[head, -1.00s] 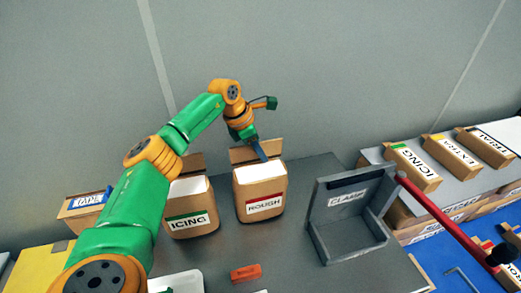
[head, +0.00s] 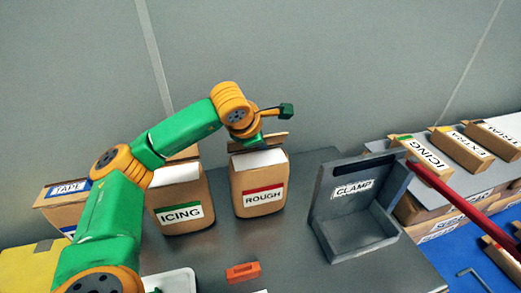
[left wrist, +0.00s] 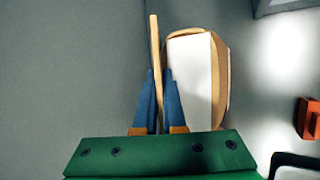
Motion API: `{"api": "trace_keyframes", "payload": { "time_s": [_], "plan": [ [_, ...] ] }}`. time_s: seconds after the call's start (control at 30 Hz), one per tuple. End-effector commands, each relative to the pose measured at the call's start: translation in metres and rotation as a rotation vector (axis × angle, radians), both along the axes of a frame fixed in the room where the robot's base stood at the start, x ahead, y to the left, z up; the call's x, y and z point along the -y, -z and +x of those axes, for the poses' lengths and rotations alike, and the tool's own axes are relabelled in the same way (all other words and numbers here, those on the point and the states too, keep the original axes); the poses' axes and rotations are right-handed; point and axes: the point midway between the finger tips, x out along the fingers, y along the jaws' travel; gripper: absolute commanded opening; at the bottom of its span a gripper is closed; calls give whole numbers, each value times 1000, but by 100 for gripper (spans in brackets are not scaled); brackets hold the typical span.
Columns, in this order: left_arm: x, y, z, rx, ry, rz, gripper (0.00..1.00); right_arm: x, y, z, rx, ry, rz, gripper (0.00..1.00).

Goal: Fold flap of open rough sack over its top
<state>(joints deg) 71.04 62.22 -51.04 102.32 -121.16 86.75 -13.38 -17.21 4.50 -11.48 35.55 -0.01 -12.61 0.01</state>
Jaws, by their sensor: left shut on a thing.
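The rough sack (head: 259,198) is a brown paper sack with a red-striped ROUGH label, upright on the grey table. Its white top face (head: 258,160) shows, and its brown flap (head: 272,139) stands up along the back edge. In the left wrist view the flap (left wrist: 154,45) is a thin upright strip beside the white top (left wrist: 192,80). My left gripper (left wrist: 160,88) has its blue fingers on either side of the flap and is shut on it. In the head view the fingers are mostly hidden behind the wrist. My right gripper is not in view.
The icing sack (head: 180,208) stands close on the left. An orange block (head: 243,272) lies in front. More sacks (head: 462,152) sit on the right-hand shelf.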

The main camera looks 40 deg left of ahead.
Motion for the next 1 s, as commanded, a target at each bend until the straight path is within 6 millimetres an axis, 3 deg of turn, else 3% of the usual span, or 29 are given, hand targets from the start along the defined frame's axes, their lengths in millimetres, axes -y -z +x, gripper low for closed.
{"api": "trace_keyframes", "payload": {
  "time_s": [0.27, 0.3, 0.4, 0.77, 0.87, 1.0],
  "plan": [
    [1, 0, -1, -5, 1, 3, 0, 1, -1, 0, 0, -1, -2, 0],
    [1, 0, -1, -5, 1, 3, 15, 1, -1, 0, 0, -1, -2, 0],
    [1, 0, -1, -4, 2, 2, 38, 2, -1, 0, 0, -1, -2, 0],
    [1, 0, -1, -6, 2, 0, 38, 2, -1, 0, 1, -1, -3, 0],
    [-1, -5, 0, -27, 0, -24, 38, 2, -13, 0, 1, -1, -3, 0],
    [-6, -16, 4, -122, -4, -138, 38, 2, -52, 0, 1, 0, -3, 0]
  ]
}}
